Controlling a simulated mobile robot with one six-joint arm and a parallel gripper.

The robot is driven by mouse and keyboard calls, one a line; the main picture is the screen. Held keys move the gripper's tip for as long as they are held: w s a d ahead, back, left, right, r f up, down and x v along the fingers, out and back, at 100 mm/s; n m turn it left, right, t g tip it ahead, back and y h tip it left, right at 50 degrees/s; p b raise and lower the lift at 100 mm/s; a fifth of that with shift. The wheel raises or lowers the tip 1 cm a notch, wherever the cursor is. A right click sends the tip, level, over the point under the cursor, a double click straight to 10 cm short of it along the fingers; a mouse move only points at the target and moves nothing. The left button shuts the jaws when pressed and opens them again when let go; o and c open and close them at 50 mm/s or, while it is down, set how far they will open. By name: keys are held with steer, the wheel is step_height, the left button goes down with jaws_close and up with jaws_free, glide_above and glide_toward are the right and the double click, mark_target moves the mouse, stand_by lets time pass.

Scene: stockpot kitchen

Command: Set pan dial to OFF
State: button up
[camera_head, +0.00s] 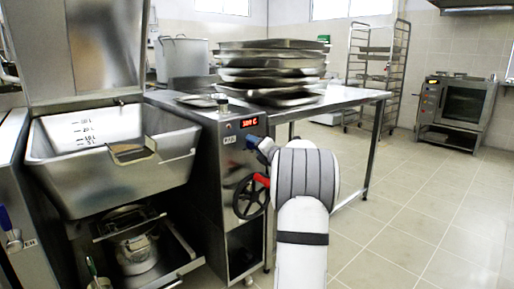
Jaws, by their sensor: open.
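The tilting pan unit's control column (226,135) stands at the centre left. Its front has a lit red display (249,123) and a small label below it. The pan dial cannot be made out clearly; my arm covers the right of the panel. My gripper (260,164) is mostly hidden behind my white and grey arm. A blue part above and a red part below show at the arm's left edge, close to the column front, and look like its open fingers. Nothing is seen between them. Whether they touch the panel cannot be told.
A black handwheel (250,197) sits low on the column, close to the red part. The steel pan (60,165) is to the left. A steel table (345,97) with stacked trays (270,70) stands behind. Floor at right is clear.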

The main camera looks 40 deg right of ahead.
steer(key=s+p, duration=0.2)
steer(key=s, duration=0.6)
steer(key=shift+a, duration=0.2)
steer(key=shift+w, duration=0.1)
